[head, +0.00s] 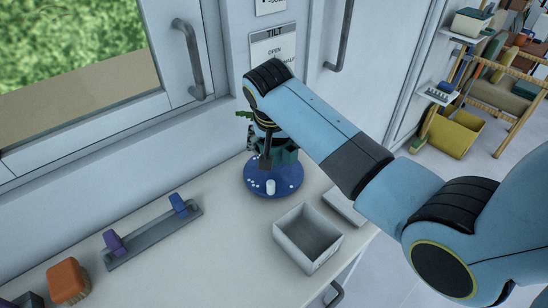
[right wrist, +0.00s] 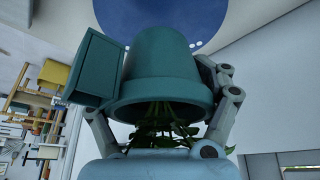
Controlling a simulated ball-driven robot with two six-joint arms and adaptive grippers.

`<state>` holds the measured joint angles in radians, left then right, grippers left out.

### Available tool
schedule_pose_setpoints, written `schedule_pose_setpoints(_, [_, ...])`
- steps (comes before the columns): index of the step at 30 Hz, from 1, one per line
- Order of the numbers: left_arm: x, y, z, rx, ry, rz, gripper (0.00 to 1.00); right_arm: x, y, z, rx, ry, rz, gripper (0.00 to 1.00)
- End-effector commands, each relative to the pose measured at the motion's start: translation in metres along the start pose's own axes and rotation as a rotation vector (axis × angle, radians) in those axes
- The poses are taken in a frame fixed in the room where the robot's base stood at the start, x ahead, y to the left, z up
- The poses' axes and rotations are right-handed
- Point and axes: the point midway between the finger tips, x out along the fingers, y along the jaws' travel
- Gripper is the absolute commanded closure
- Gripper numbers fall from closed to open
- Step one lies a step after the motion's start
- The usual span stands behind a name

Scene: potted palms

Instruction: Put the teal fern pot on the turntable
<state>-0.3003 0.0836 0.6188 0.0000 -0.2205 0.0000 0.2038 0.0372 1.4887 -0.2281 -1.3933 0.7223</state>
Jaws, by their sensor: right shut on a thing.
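The teal fern pot (right wrist: 160,65) is round with a thick rim. In the right wrist view it fills the middle, with green leaves (right wrist: 160,125) at its mouth. My right gripper (head: 266,160) is shut on it, one finger on each side. The blue turntable (head: 272,187) is round with white dots, on the counter against the wall; part of it shows in the wrist view (right wrist: 180,18). In the head view the gripper and pot are over its back part, the pot mostly hidden. I cannot tell whether the pot touches the turntable. My left gripper is out of view.
A teal box-shaped thing (right wrist: 95,65) is close beside the pot. A white knob (head: 271,187) stands at the turntable's front. An open grey bin (head: 308,238) is to its right front. A grey rail (head: 155,235) with two clips and an orange brush (head: 68,280) lie left.

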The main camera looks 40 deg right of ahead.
Motion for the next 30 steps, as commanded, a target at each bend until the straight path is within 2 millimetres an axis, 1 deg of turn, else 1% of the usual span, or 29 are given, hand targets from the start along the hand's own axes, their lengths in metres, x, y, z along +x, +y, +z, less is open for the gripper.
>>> schedule_pose_setpoints(2, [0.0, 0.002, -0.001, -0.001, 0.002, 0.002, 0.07, 0.005, -0.002, 0.001, -0.001, -0.001, 0.001, 0.7])
schedule_pose_setpoints(6, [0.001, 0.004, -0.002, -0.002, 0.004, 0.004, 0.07, 0.025, -0.002, 0.01, -0.002, -0.003, 0.002, 0.7])
schedule_pose_setpoints(9, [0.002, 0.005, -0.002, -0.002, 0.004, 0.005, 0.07, 0.036, -0.002, 0.014, -0.001, -0.001, 0.001, 0.7])
schedule_pose_setpoints(21, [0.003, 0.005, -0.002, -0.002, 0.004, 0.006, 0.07, 0.041, -0.002, 0.017, 0.0, 0.0, 0.0, 0.7])
schedule_pose_setpoints(22, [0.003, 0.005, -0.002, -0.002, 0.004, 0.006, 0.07, 0.041, -0.002, 0.017, 0.0, 0.0, 0.0, 0.24])
schedule_pose_setpoints(27, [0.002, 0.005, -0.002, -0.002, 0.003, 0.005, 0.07, 0.04, -0.002, 0.016, -0.001, 0.0, 0.0, 0.02])
schedule_pose_setpoints(28, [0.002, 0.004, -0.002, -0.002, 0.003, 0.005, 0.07, 0.04, -0.002, 0.016, -0.001, 0.0, 0.0, 0.0])
schedule_pose_setpoints(30, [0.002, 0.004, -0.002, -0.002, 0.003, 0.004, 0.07, 0.04, -0.002, 0.016, -0.001, 0.0, 0.0, 0.0])
